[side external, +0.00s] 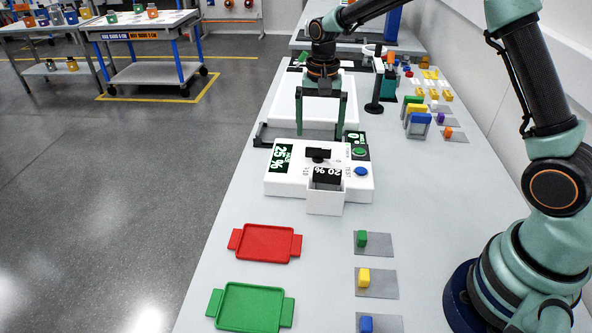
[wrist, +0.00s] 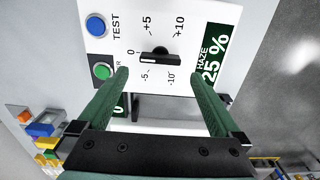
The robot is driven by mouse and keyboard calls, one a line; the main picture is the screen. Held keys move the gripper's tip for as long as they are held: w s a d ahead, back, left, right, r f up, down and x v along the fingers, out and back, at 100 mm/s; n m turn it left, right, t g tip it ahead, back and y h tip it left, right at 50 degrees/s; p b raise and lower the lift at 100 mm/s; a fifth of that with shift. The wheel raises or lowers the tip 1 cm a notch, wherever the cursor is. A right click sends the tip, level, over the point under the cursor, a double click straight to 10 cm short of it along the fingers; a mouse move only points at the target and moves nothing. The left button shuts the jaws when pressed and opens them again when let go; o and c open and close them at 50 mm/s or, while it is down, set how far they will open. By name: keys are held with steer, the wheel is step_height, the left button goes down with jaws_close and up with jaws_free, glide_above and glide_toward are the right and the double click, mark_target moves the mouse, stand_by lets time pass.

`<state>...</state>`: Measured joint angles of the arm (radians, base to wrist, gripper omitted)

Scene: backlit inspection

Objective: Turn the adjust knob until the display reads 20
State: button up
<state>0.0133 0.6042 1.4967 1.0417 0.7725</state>
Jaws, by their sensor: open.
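The white instrument (side external: 285,187) stands on the bench. Its dark green display (side external: 282,158) reads HAZE 25 %; the wrist view shows the same display (wrist: 213,55). The black adjust knob (side external: 318,154) has a bar handle. In the wrist view the knob (wrist: 160,57) has its bar lying sideways, roughly in line with the 0 mark, among marks for +5, +10, -5 and -10. My gripper (side external: 320,136) points down behind the knob in the side view. In the wrist view my gripper (wrist: 159,74) is open and empty, fingers apart, not touching the knob.
A green button (side external: 358,152) and a blue TEST button (side external: 361,171) sit beside the knob. A white holder (side external: 324,205) with a black piece marked 20 % is at the instrument's front. Red (side external: 265,243) and green (side external: 251,307) trays lie nearer the camera.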

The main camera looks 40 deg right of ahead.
mark_target(318, 153)
steer(key=shift+f, duration=2.5)
steer(key=c, duration=1.2)
